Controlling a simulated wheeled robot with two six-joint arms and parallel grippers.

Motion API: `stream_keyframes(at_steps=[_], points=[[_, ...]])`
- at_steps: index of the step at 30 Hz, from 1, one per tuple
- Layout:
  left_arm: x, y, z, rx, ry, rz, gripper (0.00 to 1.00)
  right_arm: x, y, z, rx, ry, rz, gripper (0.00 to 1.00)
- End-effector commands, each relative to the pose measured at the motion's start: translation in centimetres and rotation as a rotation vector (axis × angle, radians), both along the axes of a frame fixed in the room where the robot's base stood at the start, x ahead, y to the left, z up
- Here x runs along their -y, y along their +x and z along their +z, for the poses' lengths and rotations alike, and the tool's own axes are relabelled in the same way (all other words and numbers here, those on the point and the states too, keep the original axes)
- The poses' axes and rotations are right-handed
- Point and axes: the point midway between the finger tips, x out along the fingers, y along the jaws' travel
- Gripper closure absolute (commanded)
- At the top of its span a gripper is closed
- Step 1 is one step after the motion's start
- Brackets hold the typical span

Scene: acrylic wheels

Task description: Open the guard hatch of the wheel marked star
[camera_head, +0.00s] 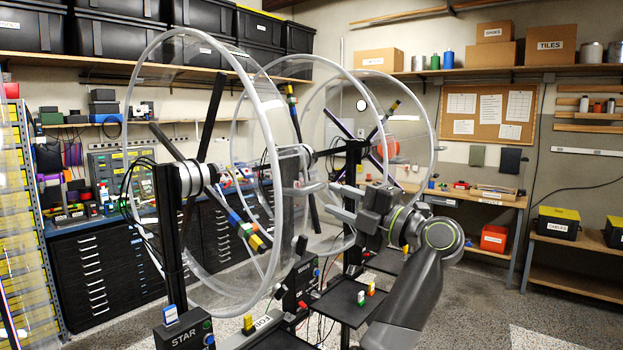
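The wheel marked star is the large clear acrylic ring (272,130) nearest me, left of centre, on a dark post. The black box (184,336) at its foot is labelled STAR. A small grey, handle-like piece (303,189) shows at the wheel's right side; I take it for part of the guard hatch. The clear hatch's outline blends into the rings, so I cannot tell its state.
Further clear wheels (432,140) stand behind on dark posts, with coloured blocks on their spokes. Benches with boxes line the walls. The floor at right is open.

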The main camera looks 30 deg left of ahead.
Motion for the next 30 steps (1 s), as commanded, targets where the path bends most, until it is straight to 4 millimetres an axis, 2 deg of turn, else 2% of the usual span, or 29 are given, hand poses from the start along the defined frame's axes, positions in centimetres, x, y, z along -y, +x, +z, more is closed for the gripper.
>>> stream_keyframes(at_steps=[1,3,9,15,23,30], points=[[-1.3,0.0,0.7,0.0,0.002,0.005,0.69,0.0,0.0,1.0,0.0,0.0,0.0,0.64],[-2.6,0.1,0.9,0.0,0.003,0.004,0.69,-0.1,0.0,1.6,0.0,0.001,0.0,0.64],[-5.6,0.4,1.3,0.0,0.002,0.002,0.69,-0.1,0.0,2.9,0.0,0.001,-0.001,0.64],[-6.8,0.5,1.3,0.001,0.001,0.001,0.69,-0.1,0.0,3.2,0.0,0.002,-0.001,0.64],[-6.9,0.5,1.2,0.001,0.001,0.0,0.69,-0.2,0.0,3.2,0.0,0.002,-0.001,0.64],[-6.9,0.5,1.2,0.001,0.001,0.0,1.0,-0.2,0.0,3.2,0.0,0.002,-0.001,0.64]])
